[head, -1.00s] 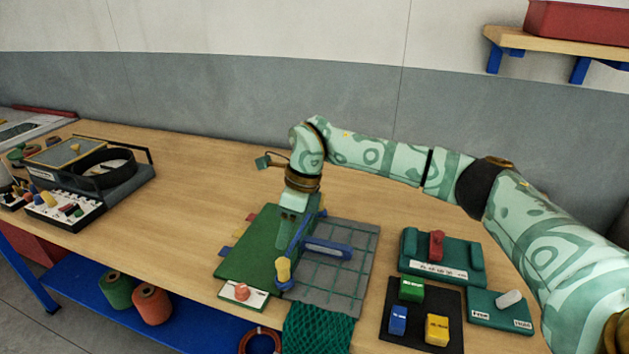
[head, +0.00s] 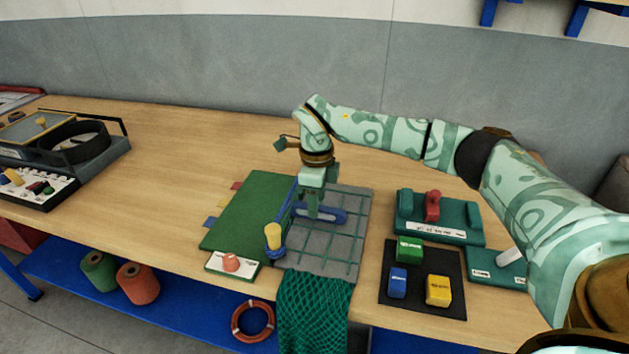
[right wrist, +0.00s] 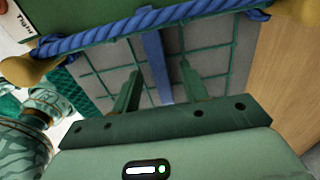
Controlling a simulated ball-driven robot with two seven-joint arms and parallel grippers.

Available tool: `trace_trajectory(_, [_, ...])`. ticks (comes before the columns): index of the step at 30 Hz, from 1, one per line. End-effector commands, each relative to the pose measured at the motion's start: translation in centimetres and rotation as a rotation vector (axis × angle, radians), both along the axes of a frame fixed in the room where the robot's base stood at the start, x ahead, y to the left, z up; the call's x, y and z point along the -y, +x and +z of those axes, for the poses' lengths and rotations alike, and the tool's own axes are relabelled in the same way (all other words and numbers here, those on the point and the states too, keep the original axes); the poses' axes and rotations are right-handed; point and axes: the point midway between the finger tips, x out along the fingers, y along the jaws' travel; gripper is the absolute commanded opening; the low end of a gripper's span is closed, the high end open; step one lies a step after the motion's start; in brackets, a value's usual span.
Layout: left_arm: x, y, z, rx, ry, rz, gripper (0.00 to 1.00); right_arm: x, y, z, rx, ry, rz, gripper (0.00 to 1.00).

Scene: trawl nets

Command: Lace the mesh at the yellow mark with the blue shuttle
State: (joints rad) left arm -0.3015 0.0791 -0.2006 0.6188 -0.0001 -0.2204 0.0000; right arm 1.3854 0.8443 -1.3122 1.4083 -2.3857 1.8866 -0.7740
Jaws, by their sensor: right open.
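The blue shuttle (head: 334,215) lies on the grey board (head: 352,200) with the green mesh lines (head: 337,243). My right gripper (head: 312,213) points down over the shuttle's left part, open. In the right wrist view the shuttle (right wrist: 155,60) shows as a blue strip between the two spread fingers (right wrist: 160,74). I cannot tell how far the fingertips are above the board. A blue rope (head: 285,217) runs along the board's left edge, with a yellow knob (head: 274,235) at its near end. I cannot make out a yellow mark on the mesh. My left gripper is out of view.
A green mat (head: 245,205) lies left of the board, with a red knob on a white plate (head: 231,263) in front. Right stand a teal holder (head: 405,210) and a black tray (head: 412,300) with green, blue and yellow blocks. Green netting (head: 315,310) hangs over the front edge.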

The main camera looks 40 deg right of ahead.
Motion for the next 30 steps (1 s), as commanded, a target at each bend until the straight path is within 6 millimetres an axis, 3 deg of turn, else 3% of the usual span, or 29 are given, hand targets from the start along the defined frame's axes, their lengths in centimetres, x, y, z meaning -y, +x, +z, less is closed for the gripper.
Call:
trace_trajectory(1, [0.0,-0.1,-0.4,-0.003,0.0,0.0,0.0,0.0,0.0,-1.1,-0.003,0.0,0.001,0.44])
trace_trajectory(6, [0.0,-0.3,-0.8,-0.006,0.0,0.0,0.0,-0.1,0.0,-2.5,-0.001,0.002,0.001,0.44])
trace_trajectory(16, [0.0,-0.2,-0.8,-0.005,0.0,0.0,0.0,-0.1,0.0,-2.8,0.002,0.001,0.001,0.44])
trace_trajectory(17, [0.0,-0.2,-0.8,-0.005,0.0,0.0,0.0,-0.1,0.0,-2.7,0.002,0.001,0.001,0.38])
trace_trajectory(21, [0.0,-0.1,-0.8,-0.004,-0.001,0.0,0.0,-0.1,0.0,-2.7,0.002,0.001,0.001,0.0])
trace_trajectory(30, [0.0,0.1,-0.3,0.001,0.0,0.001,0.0,0.4,-0.4,-2.5,0.002,0.001,0.0,0.0])
